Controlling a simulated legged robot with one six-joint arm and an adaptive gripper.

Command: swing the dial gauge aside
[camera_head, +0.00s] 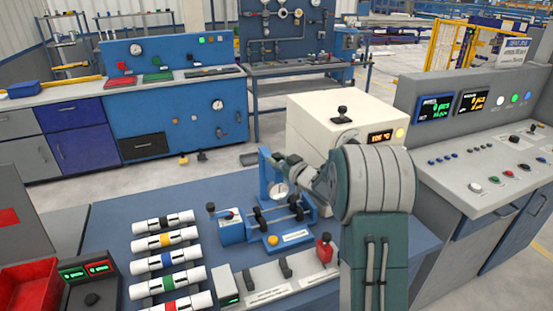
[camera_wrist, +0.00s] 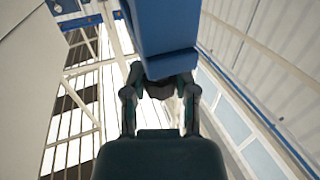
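The dial gauge (camera_head: 280,191) shows a round pale face at the blue stand (camera_head: 265,172) on the bench fixture. My gripper (camera_head: 281,160) reaches in from the right, close to the top of this stand and just above the dial face. In the wrist view, a blue block-like part (camera_wrist: 165,35) lies in front of my gripper (camera_wrist: 161,84) and overlaps its fingertips. The fingers bend in toward the blue part from both sides. I cannot tell whether they grip it or only stand beside it.
Banded white pipes (camera_head: 166,241) lie in a rack on the blue bench, left of the blue fixture (camera_head: 290,238). A cream box with a display (camera_head: 345,112) stands close behind my arm. A grey control console (camera_head: 480,150) is at the right. A red bin (camera_head: 28,285) is at lower left.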

